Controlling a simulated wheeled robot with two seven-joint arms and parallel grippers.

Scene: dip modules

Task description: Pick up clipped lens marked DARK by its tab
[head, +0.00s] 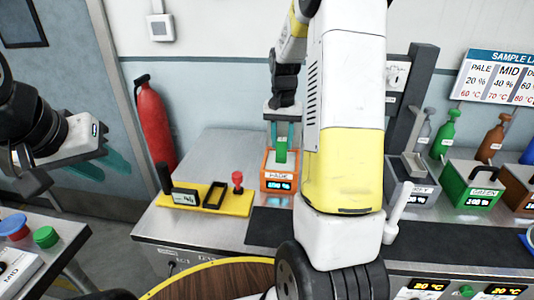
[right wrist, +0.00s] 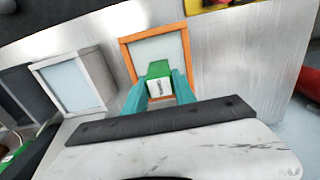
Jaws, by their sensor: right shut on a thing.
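My right gripper (head: 281,143) points down over an orange box (head: 279,181) on the bench, with its teal fingers shut on a green tab (head: 281,155). In the right wrist view the green tab (right wrist: 159,71) sits between the fingertips, with a small dark mark on its pale face that I cannot read. The orange frame of the box (right wrist: 125,56) surrounds a pale panel behind it. The lens itself and any DARK marking cannot be made out. My left gripper (head: 110,162) is at the left, empty, its teal fingers apart.
A yellow tray (head: 205,205) with a red-knobbed item stands left of the orange box. A grey box (head: 415,188) and a green box (head: 472,190) stand to the right. A sample board (head: 497,75) is behind them. A red extinguisher (head: 154,122) hangs by the wall.

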